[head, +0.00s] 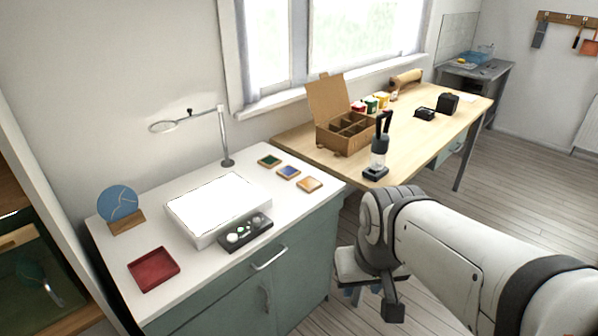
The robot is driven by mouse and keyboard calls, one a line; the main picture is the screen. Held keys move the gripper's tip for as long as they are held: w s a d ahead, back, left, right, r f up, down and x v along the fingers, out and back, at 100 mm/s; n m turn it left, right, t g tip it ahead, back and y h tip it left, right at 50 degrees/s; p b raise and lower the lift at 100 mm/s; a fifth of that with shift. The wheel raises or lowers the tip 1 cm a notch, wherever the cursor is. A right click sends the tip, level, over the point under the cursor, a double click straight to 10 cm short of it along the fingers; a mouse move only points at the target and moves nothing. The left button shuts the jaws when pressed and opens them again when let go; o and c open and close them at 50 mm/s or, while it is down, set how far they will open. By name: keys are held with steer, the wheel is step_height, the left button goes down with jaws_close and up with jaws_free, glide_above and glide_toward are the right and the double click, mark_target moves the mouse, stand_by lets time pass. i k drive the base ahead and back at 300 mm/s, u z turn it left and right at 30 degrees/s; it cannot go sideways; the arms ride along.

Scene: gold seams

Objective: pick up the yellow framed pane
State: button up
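The yellow framed pane (309,184) looks amber-orange and lies flat on the white cabinet top near its right edge. It is the nearest of three small framed panes in a slanting row; a blue one (288,172) and a green one (269,160) lie behind it to the left. My gripper (373,295) hangs at the end of my arm, to the right of the cabinet and lower in the picture than the pane, apart from it. Its fingers are partly hidden by the wrist, so I cannot tell whether it is open.
A lit white light panel (218,203), a dark tray of small items (245,233), a red tray (153,269), a magnifier lamp (222,135) and a blue disc on a stand (118,203) share the top.

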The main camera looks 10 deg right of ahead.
mark_target(309, 184)
steer(key=u, duration=0.75)
steer(key=k, duration=0.2)
steer(key=z, duration=1.2)
steer(key=i, duration=1.85)
steer(key=u, duration=0.1)
